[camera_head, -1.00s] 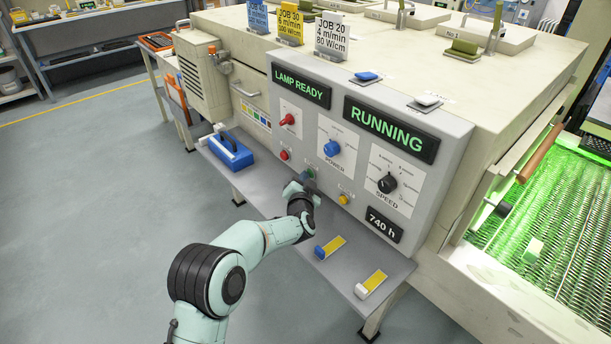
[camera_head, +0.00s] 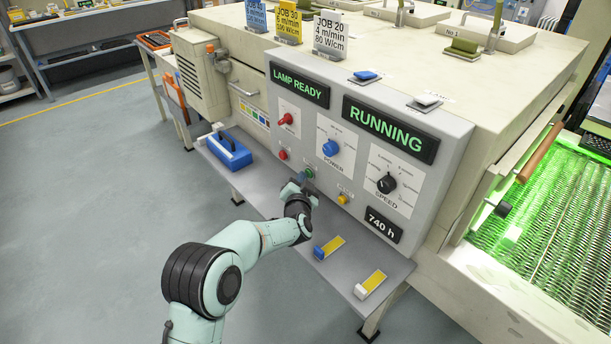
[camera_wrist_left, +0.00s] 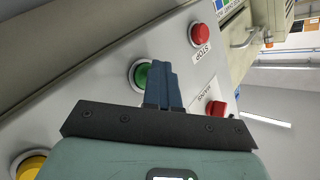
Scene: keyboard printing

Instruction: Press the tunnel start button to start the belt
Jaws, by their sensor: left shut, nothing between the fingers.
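The control panel (camera_head: 360,120) stands on the front of the tunnel, with "LAMP READY" (camera_head: 299,81) and "RUNNING" (camera_head: 390,130) lit in green. The green start button (camera_head: 309,174) is low on the panel, between a red button (camera_head: 283,155) and a yellow one (camera_head: 343,198). My left gripper (camera_head: 303,178) is shut and empty, its tips at or just in front of the green button. In the left wrist view the dark blue fingers (camera_wrist_left: 162,84) overlap the green button (camera_wrist_left: 141,75); contact cannot be told. My right gripper is not in view.
A shelf (camera_head: 270,204) below the panel holds a blue box (camera_head: 230,153) and two yellow strips with blue and white ends. The green-lit mesh belt (camera_head: 545,215) lies at the right. The floor at left is clear.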

